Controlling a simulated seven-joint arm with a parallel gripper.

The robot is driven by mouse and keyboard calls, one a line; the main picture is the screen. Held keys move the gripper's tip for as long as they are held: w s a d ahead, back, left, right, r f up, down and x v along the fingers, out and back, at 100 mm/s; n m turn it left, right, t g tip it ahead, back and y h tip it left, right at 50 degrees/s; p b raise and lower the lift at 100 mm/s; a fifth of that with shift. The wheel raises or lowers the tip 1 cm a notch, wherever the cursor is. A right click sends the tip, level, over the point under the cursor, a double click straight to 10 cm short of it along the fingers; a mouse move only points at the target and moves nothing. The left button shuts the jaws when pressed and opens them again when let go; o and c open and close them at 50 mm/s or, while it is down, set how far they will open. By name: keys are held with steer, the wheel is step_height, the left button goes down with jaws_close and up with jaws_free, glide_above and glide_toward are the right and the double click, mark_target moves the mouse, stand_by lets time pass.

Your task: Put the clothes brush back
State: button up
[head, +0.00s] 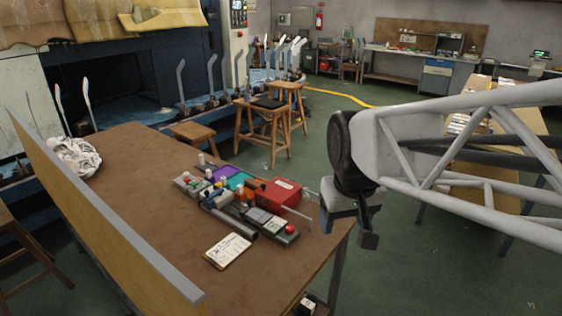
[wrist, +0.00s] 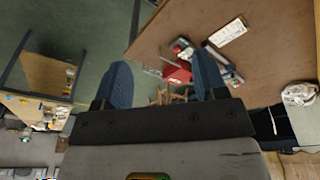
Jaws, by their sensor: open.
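I cannot make out a clothes brush for certain in either view. Small items crowd the right part of the brown table (head: 140,190): a red box (head: 280,193), purple and green trays, and a dark grey bar (head: 232,222) that I cannot identify. My gripper (head: 345,228) hangs at the table's right edge, beside the red box and apart from it. In the wrist view its two blue fingers (wrist: 164,75) are spread with nothing held between them. The red box (wrist: 177,72) and the cluster show beyond the fingers, partly hidden by the right one.
A notepad (head: 227,250) lies in front of the cluster. A white cloth heap (head: 77,158) is at the table's far left, near an upright board (head: 95,215) along the left edge. The table's middle is bare. Wooden stools (head: 265,125) stand behind the table.

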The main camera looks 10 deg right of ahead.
steer(key=s+f+m, duration=0.1)
steer(key=s+f, duration=0.2)
steer(key=s, duration=0.5)
steer(key=shift+s+d+f, duration=0.15)
steer(key=shift+d+f, duration=0.15)
stand_by(1.4)
